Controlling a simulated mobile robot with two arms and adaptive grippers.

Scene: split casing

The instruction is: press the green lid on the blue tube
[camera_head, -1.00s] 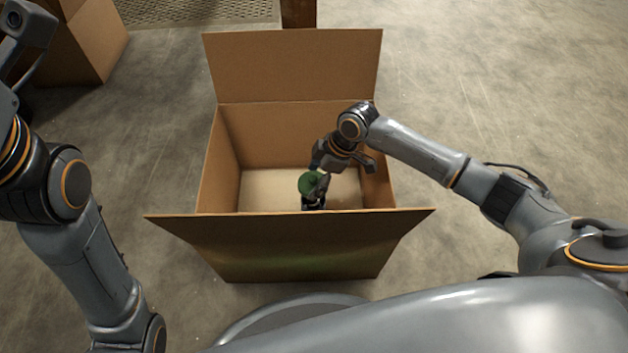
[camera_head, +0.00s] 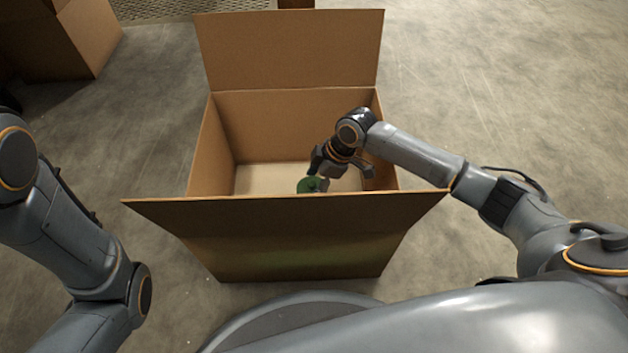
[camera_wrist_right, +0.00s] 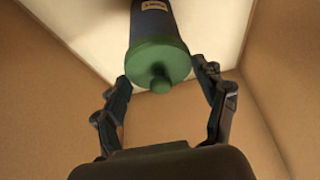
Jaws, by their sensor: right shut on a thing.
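The green lid (camera_wrist_right: 160,62), round with a small knob, covers the near end of the blue tube (camera_wrist_right: 153,24) in the right wrist view. The tube is dark blue with a pale label. I see no clear gap between them, but cannot tell how tightly the lid sits. My right gripper (camera_wrist_right: 165,78) is shut on the lid, one finger on each side. In the head view the lid (camera_head: 308,186) shows inside the carton at my right gripper (camera_head: 322,183); the tube is hidden behind the front flap. My left gripper is out of view.
The open cardboard carton (camera_head: 285,235) surrounds the work, its walls close on several sides. Its back flap (camera_head: 290,50) stands up and its front flap juts towards me. Another carton (camera_head: 65,40) stands at the far left. Concrete floor (camera_head: 490,90) is clear on the right.

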